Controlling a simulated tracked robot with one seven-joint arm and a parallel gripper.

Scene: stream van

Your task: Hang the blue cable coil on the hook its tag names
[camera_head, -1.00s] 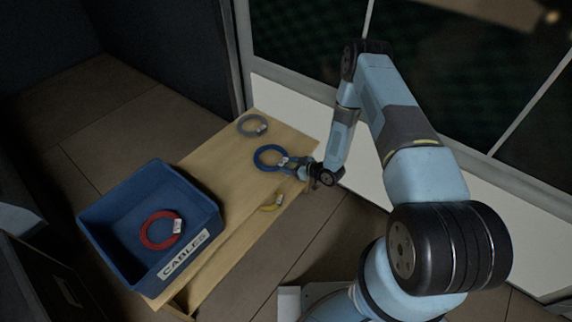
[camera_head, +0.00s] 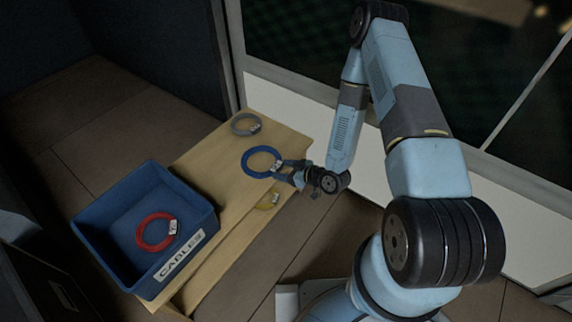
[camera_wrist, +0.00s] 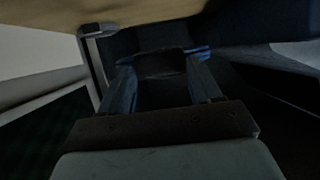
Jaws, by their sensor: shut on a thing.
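The blue cable coil (camera_head: 249,153) is a ring with a small white tag (camera_head: 276,166) on its right side, in the head view. My gripper (camera_head: 281,169) is shut on the coil at its tagged side and holds it over the right part of the wooden table. The tag's writing is too small to read. In the wrist view my gripper's fingers (camera_wrist: 166,85) point away from the camera, with a blue strip of the coil (camera_wrist: 197,50) between and beside the tips. No hook shows in these frames.
A blue bin (camera_head: 107,249) labelled CABLES stands at the table's left end with a red coil (camera_head: 141,236) in it. A grey coil (camera_head: 236,130) lies at the table's back. A wooden table (camera_head: 215,185) has bare room between.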

